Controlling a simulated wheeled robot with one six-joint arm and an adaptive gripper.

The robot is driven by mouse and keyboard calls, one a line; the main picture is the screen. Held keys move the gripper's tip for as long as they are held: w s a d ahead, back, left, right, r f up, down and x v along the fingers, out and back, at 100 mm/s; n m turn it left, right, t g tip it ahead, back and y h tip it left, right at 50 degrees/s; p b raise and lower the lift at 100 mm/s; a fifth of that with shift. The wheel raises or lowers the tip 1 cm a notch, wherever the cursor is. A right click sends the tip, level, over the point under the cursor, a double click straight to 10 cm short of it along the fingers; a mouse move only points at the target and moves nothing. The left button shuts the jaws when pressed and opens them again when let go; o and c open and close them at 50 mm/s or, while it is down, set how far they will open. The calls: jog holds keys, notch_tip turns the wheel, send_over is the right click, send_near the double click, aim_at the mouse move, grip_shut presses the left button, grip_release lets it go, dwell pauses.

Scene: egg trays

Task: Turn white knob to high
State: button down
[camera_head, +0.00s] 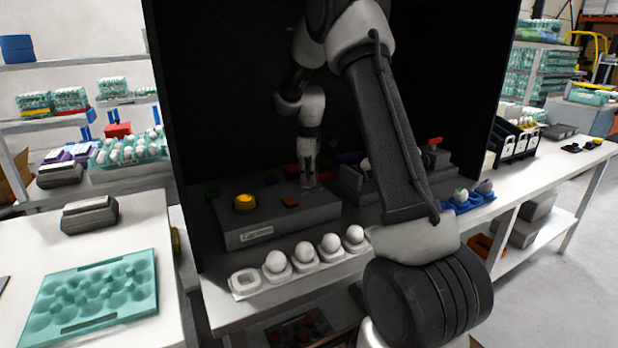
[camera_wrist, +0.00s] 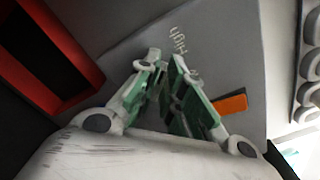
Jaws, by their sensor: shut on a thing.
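My gripper (camera_wrist: 166,60) is shut at the grey top of the control box (camera_wrist: 215,45), with its fingers close together over the spot where the white knob sits. The knob is mostly hidden by the fingers, so its pointing direction cannot be told. A printed label that seems to read "High" (camera_wrist: 179,40) lies just beyond the fingertips in the wrist view. In the head view my gripper (camera_head: 308,182) reaches down to the back right part of the control box (camera_head: 275,232), and the knob cannot be made out there.
A yellow button (camera_head: 244,202) and an orange switch (camera_head: 289,202) sit on the box near my gripper. A white egg holder (camera_head: 245,284) with several eggs stands in front. A red-rimmed bin (camera_wrist: 75,95) is close at left in the wrist view. Dark walls enclose the back.

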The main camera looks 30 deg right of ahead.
jog(key=c, duration=1.5)
grip_release()
jog(key=shift+c, duration=0.2)
notch_tip(320, 180, up, 12)
